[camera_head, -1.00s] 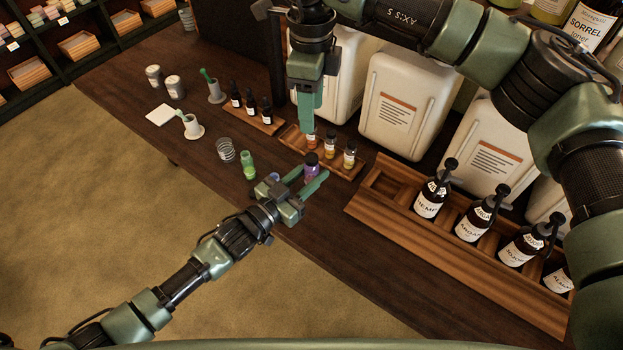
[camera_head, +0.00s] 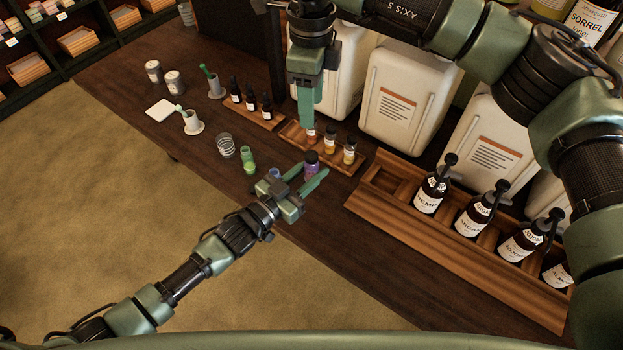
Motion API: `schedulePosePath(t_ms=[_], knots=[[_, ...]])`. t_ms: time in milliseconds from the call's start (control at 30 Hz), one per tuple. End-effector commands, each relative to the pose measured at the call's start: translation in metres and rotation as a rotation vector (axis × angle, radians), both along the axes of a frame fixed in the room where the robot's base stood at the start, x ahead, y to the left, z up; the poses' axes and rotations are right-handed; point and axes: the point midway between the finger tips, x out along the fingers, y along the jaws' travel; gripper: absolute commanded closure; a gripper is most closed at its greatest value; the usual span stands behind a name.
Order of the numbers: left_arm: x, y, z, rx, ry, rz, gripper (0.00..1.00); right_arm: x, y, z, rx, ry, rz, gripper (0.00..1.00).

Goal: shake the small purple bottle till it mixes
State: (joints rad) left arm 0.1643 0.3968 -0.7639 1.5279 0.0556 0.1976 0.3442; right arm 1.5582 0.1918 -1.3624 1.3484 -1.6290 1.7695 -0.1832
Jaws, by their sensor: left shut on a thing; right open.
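The small purple bottle (camera_head: 311,164) has a dark cap and stands roughly upright near the middle of the counter. My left gripper (camera_head: 306,178) is shut on it, with one green finger on each side. Whether the bottle's base touches the counter is hidden by the fingers.
A green bottle (camera_head: 248,160) and a clear ribbed glass (camera_head: 225,146) stand left of my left gripper. Pump bottles (camera_head: 474,215) stand in a wooden rack at right. White canisters (camera_head: 405,105) line the back.

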Motion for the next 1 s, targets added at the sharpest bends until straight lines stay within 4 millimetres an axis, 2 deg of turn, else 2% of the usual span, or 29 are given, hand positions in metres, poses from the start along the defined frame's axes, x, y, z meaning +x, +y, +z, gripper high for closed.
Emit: schedulePosePath(t_ms=[33,100,233,367,600,700,767,867,1000], knots=[[0.0,0.0,-0.02,0.0,0.001,0.0,1.0,0.0,0.0,-0.018,-0.001,0.001,0.0,0.49],[0.0,0.0,-0.036,0.0,0.001,0.0,1.0,0.0,0.0,-0.032,-0.001,0.001,0.0,0.49],[0.0,0.0,-0.057,0.0,0.0,0.0,1.0,0.0,0.0,-0.048,0.0,0.0,0.0,0.49],[0.0,0.0,-0.045,-0.001,-0.001,0.0,1.0,0.0,0.0,-0.037,0.0,0.0,0.0,0.49],[0.0,0.0,0.003,-0.001,-0.001,0.0,1.0,0.0,0.0,0.008,0.0,0.0,0.0,0.49],[0.0,0.0,0.011,0.0,0.0,0.0,1.0,0.0,0.0,0.015,-0.001,0.001,0.0,0.49],[0.0,0.0,0.007,0.0,0.001,0.0,1.0,0.0,0.0,0.011,-0.001,0.001,0.0,0.49],[0.0,0.0,-0.01,0.0,0.001,0.0,1.0,0.0,0.0,-0.005,-0.001,0.001,0.0,0.49],[0.0,0.0,-0.043,0.0,0.001,0.0,1.0,0.0,0.0,-0.032,-0.001,0.001,0.0,0.49]])
